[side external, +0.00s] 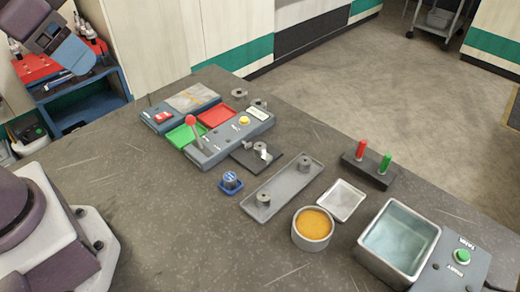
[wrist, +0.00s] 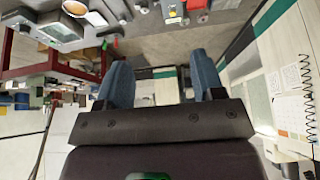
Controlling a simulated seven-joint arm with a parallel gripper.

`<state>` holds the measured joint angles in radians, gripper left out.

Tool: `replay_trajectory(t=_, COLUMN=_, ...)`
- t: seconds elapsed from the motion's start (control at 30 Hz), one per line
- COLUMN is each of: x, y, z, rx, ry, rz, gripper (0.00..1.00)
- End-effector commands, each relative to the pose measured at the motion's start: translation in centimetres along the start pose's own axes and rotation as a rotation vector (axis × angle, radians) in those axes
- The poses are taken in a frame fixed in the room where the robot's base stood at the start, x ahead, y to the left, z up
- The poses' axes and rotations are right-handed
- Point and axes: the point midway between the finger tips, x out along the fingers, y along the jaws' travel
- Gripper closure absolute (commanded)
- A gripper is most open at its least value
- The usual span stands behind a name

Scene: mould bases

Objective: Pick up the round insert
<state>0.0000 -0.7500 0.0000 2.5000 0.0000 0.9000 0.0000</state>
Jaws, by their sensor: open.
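Several small grey round metal pieces with a centre hole stand on the bench in the side external view. Two sit on the long grey tray (side external: 283,190): a near round piece (side external: 263,199) and a far round piece (side external: 304,165). Another round piece (side external: 260,148) is on a dark plate (side external: 247,161). Two more round pieces (side external: 239,93) lie behind the control box. I cannot tell which is the round insert. My gripper (wrist: 160,80) is open in the wrist view, with nothing between its blue fingers, away from these pieces.
A control box (side external: 210,140) with a red-knobbed lever, a blue-topped piece (side external: 230,180), a cup of orange material (side external: 312,228), a white dish (side external: 342,200), a water tank (side external: 398,240) and a red-and-green peg block (side external: 370,170) crowd the bench. Its near left is clear.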

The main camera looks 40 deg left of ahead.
Motion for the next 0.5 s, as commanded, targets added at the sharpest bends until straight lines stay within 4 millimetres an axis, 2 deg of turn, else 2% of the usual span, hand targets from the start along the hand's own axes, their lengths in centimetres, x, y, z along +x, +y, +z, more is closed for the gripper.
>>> replay_trajectory(t=0.17, x=0.0, y=0.0, z=-0.3, rx=0.009, ry=-0.006, rz=0.002, gripper=0.38)
replay_trajectory(t=0.27, x=0.2, y=0.1, z=-1.4, rx=0.048, ry=-0.041, rz=0.007, gripper=0.38)
replay_trajectory(t=0.37, x=0.8, y=0.3, z=-3.5, rx=0.128, ry=-0.106, rz=0.016, gripper=0.38)
replay_trajectory(t=0.5, x=2.8, y=0.7, z=-7.3, rx=0.277, ry=-0.223, rz=0.016, gripper=0.38)
